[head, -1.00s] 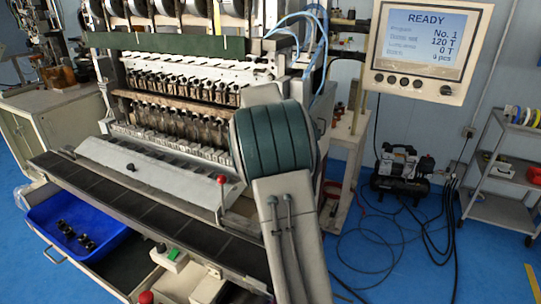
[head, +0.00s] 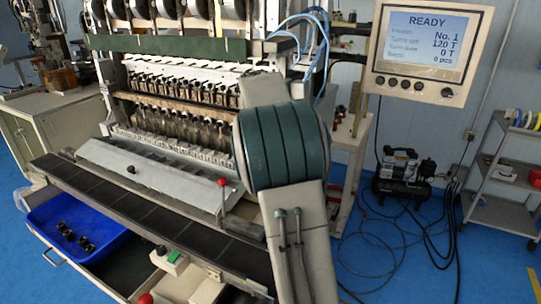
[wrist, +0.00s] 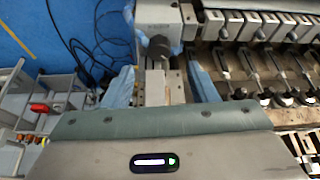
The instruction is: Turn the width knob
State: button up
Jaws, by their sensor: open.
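A dark round knob (wrist: 158,46) sits on a pale grey housing of the winding machine, near the top middle of the wrist view. It is probably the width knob; its label is too small to read. My gripper (wrist: 163,78) is open, with one blue-padded finger on each side of the view. The knob shows in the gap between the fingers, beyond them, and I see no contact. In the head view my arm hides the gripper and this knob.
The winding machine (head: 175,190) fills the left and middle of the head view. A red-ball lever (head: 222,182) stands at its front. A display panel (head: 428,50), a compressor (head: 403,178) and a shelf (head: 500,212) are at the right. Cables lie on the blue floor.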

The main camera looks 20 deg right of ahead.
jog(key=v, duration=0.7)
jog(key=shift+r, duration=0.4)
jog(key=shift+a, duration=0.1)
jog(key=s+a+f+n+y, duration=0.1)
jog(key=s+a+f+n, duration=0.2)
jog(key=s, duration=0.7)
jog(key=s+a+f+n+y, duration=0.1)
jog(key=s+a+f+n, duration=0.2)
jog(key=s+a+f, duration=0.3)
jog(key=s+a+f+n+y, duration=0.1)
jog(key=s+a+f+n, duration=0.2)
jog(key=s, duration=1.2)
notch_tip(320, 180, down, 3)
jog(key=a, duration=0.3)
jog(key=shift+s, duration=0.3)
